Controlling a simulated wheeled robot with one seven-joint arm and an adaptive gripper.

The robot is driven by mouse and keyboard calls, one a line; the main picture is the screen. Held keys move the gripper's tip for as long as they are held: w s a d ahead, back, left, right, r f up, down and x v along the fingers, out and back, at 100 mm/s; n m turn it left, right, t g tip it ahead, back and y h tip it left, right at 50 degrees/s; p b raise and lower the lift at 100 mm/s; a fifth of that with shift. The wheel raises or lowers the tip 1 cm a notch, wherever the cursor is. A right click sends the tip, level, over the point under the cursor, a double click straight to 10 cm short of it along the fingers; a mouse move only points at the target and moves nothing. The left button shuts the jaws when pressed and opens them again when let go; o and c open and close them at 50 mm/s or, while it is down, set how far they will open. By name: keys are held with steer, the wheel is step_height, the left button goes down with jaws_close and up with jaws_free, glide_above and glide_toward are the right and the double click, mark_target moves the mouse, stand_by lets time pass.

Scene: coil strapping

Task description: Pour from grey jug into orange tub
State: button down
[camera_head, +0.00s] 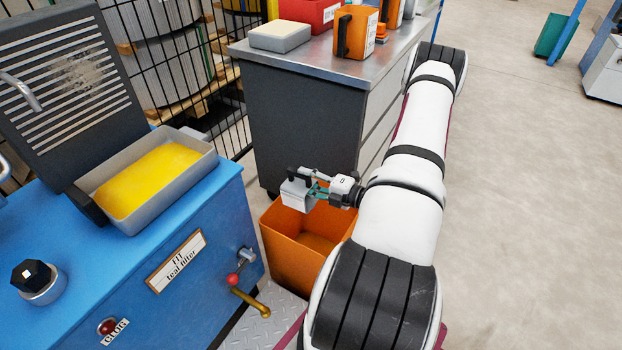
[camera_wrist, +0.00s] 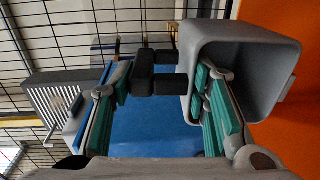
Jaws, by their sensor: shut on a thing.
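The grey jug (camera_head: 296,196) hangs over the orange tub (camera_head: 280,262), above its far left part. My gripper (camera_head: 322,190) is shut on the jug's dark handle (camera_wrist: 155,72). In the wrist view, my gripper's teal-padded fingers (camera_wrist: 165,95) stand on either side of the handle. The jug (camera_wrist: 285,60) shows its open mouth towards the wrist camera, and its visible inside is plain grey with no contents that I can make out. No stream shows. The tub stands on the floor, open at the top; its visible inside is orange. I cannot tell the jug's exact tilt.
A blue machine (camera_head: 215,290) with a tray of yellow stuff (camera_head: 150,180), a red-knobbed valve and a brass spout stands left of the tub. A dark cabinet (camera_head: 300,115) behind carries an orange jug (camera_head: 355,32) and a grey box (camera_head: 280,37). Open floor lies right.

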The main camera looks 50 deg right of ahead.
mark_target(288, 168)
steer(key=shift+w+a+r+g+p, duration=0.15)
steer(key=shift+w+r+g+p, duration=0.75)
steer(key=shift+p, duration=0.65)
steer(key=shift+w+g+h+p, duration=0.3)
steer(key=shift+w+g+p, duration=0.2)
steer(key=shift+g+p, duration=0.25)
steer(key=shift+w+a+r+g+p, duration=0.2)
steer(key=shift+w+r+g+p, duration=0.05)
steer(key=shift+w+g+p, duration=0.35)
steer(key=shift+w+a+g+p, duration=0.1)
steer(key=shift+w+g+p, duration=0.65)
steer(key=shift+g+p, duration=0.35)
steer(key=shift+w+g+h, duration=0.15)
steer(key=shift+g+h, duration=0.15)
steer(key=shift+g, duration=0.15)
steer(key=shift+w+f+g+p, duration=0.15)
steer(key=shift+w+g+p, duration=0.25)
steer(key=shift+g+p, duration=0.15)
steer(key=g+p, duration=0.1)
steer(key=p, duration=0.1)
steer(key=w+f+g+p, duration=0.1)
steer(key=g+p, duration=0.1)
steer(key=shift+a+f, duration=0.1)
steer(key=shift+a, duration=0.05)
steer(key=shift+w+f+g+h+p, duration=0.1)
steer(key=shift+f+g+h+p, duration=0.05)
steer(key=shift+g+h+p, duration=0.15)
